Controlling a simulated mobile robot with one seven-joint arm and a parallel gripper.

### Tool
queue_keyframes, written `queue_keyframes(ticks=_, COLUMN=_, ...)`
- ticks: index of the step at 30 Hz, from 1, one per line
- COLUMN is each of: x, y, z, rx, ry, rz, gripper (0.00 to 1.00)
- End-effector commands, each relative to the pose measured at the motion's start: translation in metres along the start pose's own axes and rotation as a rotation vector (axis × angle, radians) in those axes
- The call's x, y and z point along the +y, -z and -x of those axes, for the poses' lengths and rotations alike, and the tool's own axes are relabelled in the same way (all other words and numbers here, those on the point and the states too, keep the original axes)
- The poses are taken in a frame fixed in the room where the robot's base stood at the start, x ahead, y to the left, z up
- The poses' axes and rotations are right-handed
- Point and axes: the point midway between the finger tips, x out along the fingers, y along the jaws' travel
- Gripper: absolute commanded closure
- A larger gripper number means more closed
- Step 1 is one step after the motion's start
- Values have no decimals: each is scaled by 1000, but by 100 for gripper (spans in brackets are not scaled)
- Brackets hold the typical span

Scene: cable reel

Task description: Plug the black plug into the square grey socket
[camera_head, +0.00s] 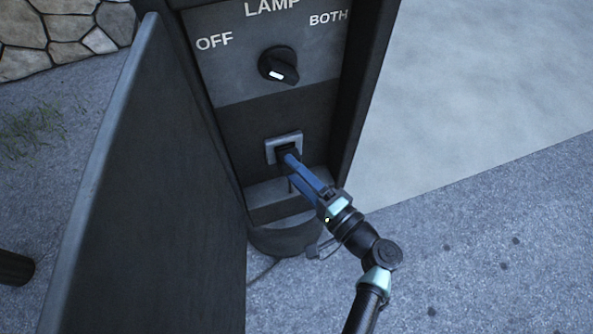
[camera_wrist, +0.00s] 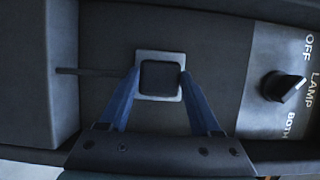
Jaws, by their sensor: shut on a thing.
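The square grey socket (camera_head: 270,151) is on the dark front panel of the post, below the switch. It also shows in the wrist view as a light square plate (camera_wrist: 145,56). The black plug (camera_wrist: 160,77) is in front of the socket's middle; I cannot tell how deep it sits. My gripper (camera_head: 289,158) has blue fingers and is shut on the plug. In the wrist view its two fingertips (camera_wrist: 160,76) are at the plug's two sides. A dark cable (camera_wrist: 95,71) runs from the plug side towards the left in the wrist view.
A black rotary knob (camera_head: 278,66) with OFF, LAMP and BOTH labels is above the socket. An open dark door (camera_head: 160,190) stands close on the left. A ledge (camera_head: 285,207) lies below the socket. Paving on the right is clear.

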Motion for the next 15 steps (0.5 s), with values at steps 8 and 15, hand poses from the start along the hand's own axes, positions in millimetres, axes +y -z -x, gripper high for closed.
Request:
queue_keyframes(ticks=8, x=0, y=1, z=-1, rx=0, ry=1, rz=0, gripper=85)
queue_keyframes(ticks=15, x=0, y=3, z=-6, rx=0, ry=1, rz=0, gripper=85)
